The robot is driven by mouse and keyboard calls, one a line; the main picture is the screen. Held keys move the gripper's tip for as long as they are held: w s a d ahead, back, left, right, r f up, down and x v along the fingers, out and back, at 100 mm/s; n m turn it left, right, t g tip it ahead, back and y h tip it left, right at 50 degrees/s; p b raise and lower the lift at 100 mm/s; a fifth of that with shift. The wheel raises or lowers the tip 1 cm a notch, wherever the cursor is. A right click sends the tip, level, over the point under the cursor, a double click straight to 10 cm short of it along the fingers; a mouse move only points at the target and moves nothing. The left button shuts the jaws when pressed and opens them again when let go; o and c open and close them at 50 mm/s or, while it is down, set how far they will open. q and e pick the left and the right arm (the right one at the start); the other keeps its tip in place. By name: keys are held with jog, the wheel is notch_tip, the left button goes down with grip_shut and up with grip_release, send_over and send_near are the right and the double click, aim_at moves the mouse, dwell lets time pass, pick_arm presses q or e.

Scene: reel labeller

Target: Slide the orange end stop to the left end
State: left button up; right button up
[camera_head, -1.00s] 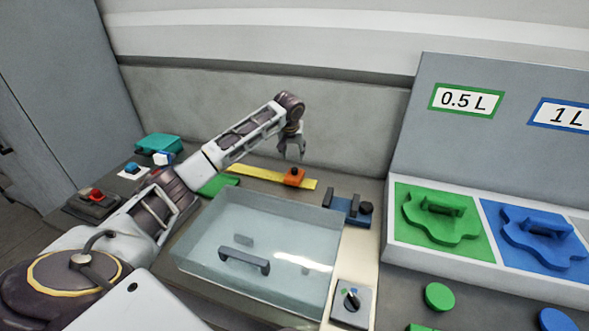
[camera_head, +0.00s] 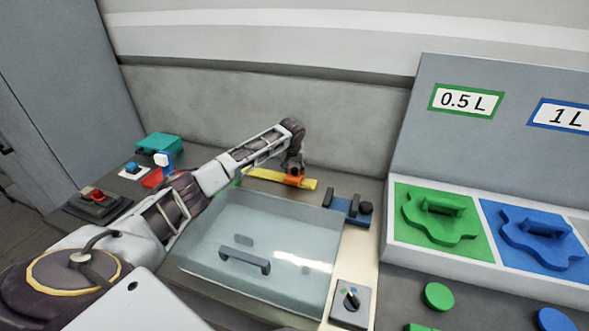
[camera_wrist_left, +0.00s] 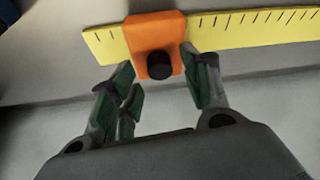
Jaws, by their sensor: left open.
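The orange end stop (camera_head: 294,180) sits on the yellow ruler (camera_head: 265,175), near the ruler's right end in the head view. In the left wrist view the end stop (camera_wrist_left: 157,30) has a black knob (camera_wrist_left: 160,65) facing my fingers, and the ruler (camera_wrist_left: 240,30) runs out to both sides. My left gripper (camera_head: 293,168) is just over the end stop. In the left wrist view my left gripper (camera_wrist_left: 160,85) is open, with its fingers on either side of the knob. I cannot tell whether they touch it. My right gripper is not in view.
A clear lidded box (camera_head: 262,240) with a dark handle stands in front of the ruler. A blue clamp-like fixture (camera_head: 350,207) is to the right. A teal box (camera_head: 158,143) and a red-button box (camera_head: 93,199) are at the left. The wall is close behind.

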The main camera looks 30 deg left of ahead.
pick_arm(q)
jog(key=shift+x, duration=0.9)
jog(key=shift+c, duration=0.4)
grip_shut()
